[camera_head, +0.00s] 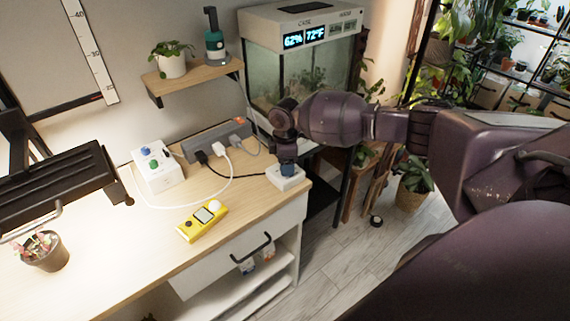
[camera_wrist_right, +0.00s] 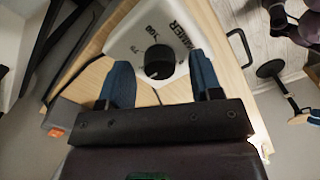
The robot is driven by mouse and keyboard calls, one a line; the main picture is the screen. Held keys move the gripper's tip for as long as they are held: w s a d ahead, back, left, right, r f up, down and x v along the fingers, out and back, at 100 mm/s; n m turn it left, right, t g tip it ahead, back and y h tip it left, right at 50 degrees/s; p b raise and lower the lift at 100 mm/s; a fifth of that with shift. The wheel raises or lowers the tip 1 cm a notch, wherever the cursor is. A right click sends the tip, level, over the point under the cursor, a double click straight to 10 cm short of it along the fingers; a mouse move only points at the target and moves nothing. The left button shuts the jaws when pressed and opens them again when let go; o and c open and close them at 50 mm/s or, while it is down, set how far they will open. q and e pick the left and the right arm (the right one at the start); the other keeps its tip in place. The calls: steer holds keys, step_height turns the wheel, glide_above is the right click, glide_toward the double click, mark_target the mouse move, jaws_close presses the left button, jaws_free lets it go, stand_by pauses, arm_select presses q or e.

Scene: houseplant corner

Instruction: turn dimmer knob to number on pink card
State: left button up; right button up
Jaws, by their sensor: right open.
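The white dimmer box (camera_head: 290,184) stands at the right end of the wooden desk in the head view. In the right wrist view the dimmer box (camera_wrist_right: 140,28) carries a round black knob (camera_wrist_right: 159,58) and printed text reading DIMMER, with 100 and what looks like 75 beside the knob. The knob's setting is too small to read surely. My right gripper (camera_head: 287,168) is right above the box. In the wrist view its blue fingers (camera_wrist_right: 158,62) are open, one on each side of the knob, with gaps visible. I see no pink card. My left gripper is not in view.
A power strip (camera_head: 212,140) with plugs and cables lies behind the dimmer. A white box with blue and green knobs (camera_head: 158,172), a yellow meter (camera_head: 202,221) and a potted plant (camera_head: 45,252) stand on the desk. A terrarium (camera_head: 300,75) stands behind my right arm.

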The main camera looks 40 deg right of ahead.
steer(key=shift+f, duration=0.3)
steer(key=shift+c, duration=0.2)
steer(key=c, duration=0.9)
